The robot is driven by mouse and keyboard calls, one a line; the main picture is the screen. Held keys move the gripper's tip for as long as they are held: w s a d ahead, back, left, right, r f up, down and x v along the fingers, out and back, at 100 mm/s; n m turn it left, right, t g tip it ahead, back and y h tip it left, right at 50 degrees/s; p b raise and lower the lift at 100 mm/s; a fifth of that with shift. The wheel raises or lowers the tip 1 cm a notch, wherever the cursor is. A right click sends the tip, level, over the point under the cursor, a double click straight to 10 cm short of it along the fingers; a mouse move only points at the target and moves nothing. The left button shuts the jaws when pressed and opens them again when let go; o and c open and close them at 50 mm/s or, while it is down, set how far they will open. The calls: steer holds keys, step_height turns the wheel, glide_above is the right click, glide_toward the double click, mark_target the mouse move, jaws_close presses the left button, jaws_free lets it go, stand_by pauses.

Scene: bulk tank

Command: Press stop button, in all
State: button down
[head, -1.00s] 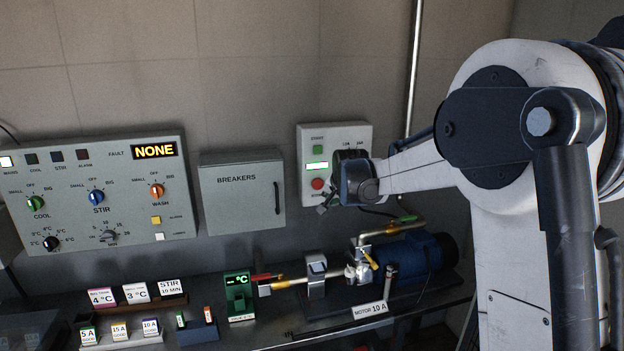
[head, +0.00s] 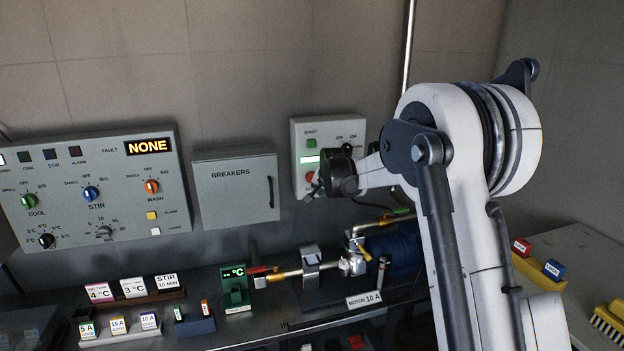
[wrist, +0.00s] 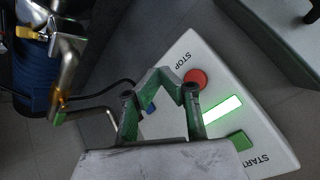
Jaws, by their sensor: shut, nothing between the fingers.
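The red stop button (wrist: 196,78) sits on a white start/stop box (wrist: 185,55), beside the printed word STOP, in the wrist view. In the head view the red button (head: 309,178) is partly hidden by my gripper (head: 314,190), which is in front of the box (head: 301,134). In the wrist view my gripper (wrist: 172,78) is shut and empty, with its fingertips beside the stop button in the picture. I cannot tell whether they touch the box. A green start button (wrist: 240,140) and a lit green-white indicator (wrist: 222,109) are also on the box.
A grey breaker cabinet (head: 236,190) and a control panel (head: 105,214) with knobs and a NONE display stand to the left. Below are pipes, a blue motor (head: 392,254) and a bench with label cards. A yellow tray (head: 540,277) is at right.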

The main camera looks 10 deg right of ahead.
mark_target(311, 177)
steer(key=w, duration=0.7)
steer(key=shift+w+a+p, duration=0.15)
steer(key=shift+a+p, duration=0.25)
steer(key=shift+p, duration=0.05)
steer(key=shift+w, duration=0.1)
stand_by(1.0)
steer(key=shift+w, duration=0.3)
steer(key=shift+w+a, duration=0.1)
steer(key=shift+w, duration=0.35)
stand_by(0.8)
steer(key=shift+s+b, duration=0.1)
steer(key=shift+b, duration=0.2)
steer(key=shift+s+b, duration=0.3)
steer(key=shift+s, duration=0.45)
